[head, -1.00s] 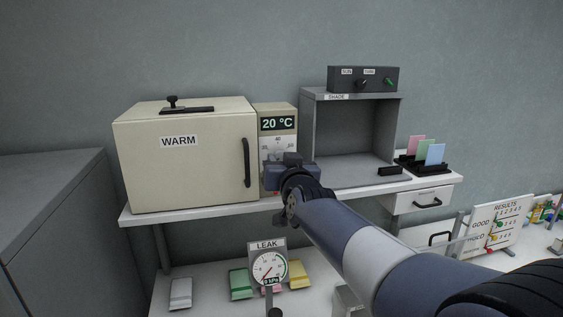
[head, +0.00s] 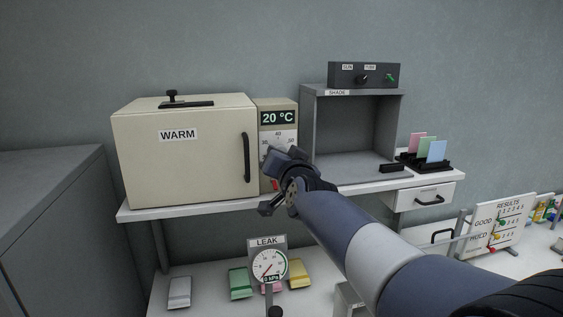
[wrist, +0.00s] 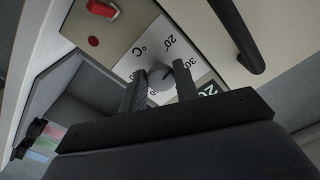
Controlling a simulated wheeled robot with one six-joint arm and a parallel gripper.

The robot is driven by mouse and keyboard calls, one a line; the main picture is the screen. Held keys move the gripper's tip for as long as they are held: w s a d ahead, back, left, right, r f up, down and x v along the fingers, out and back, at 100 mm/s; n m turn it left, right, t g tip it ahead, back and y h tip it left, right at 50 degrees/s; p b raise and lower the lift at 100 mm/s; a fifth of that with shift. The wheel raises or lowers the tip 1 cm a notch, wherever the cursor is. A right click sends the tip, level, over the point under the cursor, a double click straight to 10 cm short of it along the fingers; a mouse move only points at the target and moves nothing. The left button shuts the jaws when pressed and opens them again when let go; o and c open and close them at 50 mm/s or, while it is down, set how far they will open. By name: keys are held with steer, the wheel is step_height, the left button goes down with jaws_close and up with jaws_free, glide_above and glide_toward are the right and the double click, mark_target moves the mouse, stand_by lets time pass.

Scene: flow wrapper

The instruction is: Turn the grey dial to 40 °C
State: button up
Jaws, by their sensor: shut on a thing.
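The grey dial (wrist: 161,79) sits on the light scale plate of the control panel, with the numbers 20, 30 and others around it in the wrist view. My gripper (wrist: 158,84) has a finger on each side of the dial and is shut on it. Its fingers hide part of the scale, and I cannot read the dial's pointer. In the head view my gripper (head: 277,164) is tilted in front of the panel and hides the dial. The display (head: 277,118) above reads 20 °C.
The WARM cabinet (head: 185,160) with its black door handle (head: 246,158) stands left of the panel. The SHADE box (head: 350,130) stands right of it. A red switch (wrist: 102,9) and a red lamp (wrist: 93,41) are on the panel near the dial.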

steer(key=shift+a+r+m+b, duration=0.15)
steer(key=shift+m+b, duration=0.4)
steer(key=shift+m, duration=4.25)
steer(key=shift+d+r+m+b, duration=0.15)
steer(key=shift+m+b, duration=0.4)
steer(key=shift+m, duration=4.25)
steer(key=o, duration=1)
steer(key=shift+c, duration=0.2)
